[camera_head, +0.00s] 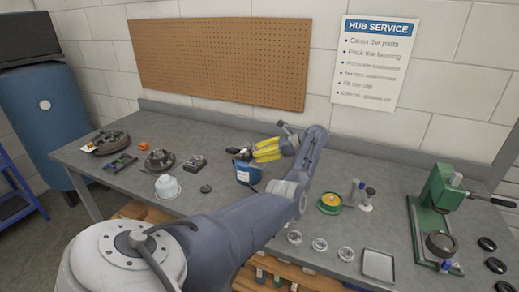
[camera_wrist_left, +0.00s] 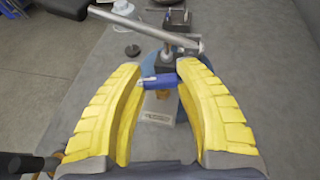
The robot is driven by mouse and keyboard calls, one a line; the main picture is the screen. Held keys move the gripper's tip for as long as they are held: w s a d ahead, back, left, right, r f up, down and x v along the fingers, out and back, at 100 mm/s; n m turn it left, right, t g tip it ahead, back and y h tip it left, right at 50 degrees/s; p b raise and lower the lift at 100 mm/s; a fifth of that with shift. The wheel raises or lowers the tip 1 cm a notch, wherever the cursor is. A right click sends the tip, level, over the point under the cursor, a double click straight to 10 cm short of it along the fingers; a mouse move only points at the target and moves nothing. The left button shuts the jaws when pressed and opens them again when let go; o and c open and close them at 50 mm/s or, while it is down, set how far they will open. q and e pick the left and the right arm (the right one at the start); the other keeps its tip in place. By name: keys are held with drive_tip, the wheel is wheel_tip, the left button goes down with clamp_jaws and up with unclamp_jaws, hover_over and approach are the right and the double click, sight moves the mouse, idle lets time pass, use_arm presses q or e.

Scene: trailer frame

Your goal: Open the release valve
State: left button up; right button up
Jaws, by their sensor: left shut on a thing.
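In the left wrist view, the small blue valve lever (camera_wrist_left: 158,81) lies between the yellow fingertips of my left gripper (camera_wrist_left: 160,74). The fingers are shut on this lever. A silver rod (camera_wrist_left: 145,27) slants across just beyond the fingertips. My right gripper is not in view.
The grey workbench (camera_head: 225,201) carries a white cup (camera_head: 167,187) and dark metal parts at the left. A green-and-yellow round part (camera_head: 329,203), a shallow tray (camera_head: 378,265) and a green press (camera_head: 432,205) stand at the right. A pegboard (camera_head: 225,60) hangs behind.

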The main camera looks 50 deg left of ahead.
use_arm(q)
drive_tip(key=shift+s+m+t+y, duration=0.1)
drive_tip(key=shift+m+t+y, duration=0.2)
drive_tip(key=shift+m+t, duration=0.15)
drive_tip(key=shift+s+m+t+y, duration=0.1)
drive_tip(key=shift+m+t+y, duration=0.6)
drive_tip(key=shift+m+t, duration=0.35)
drive_tip(key=o, duration=1.2)
drive_tip(key=v, duration=1.2)
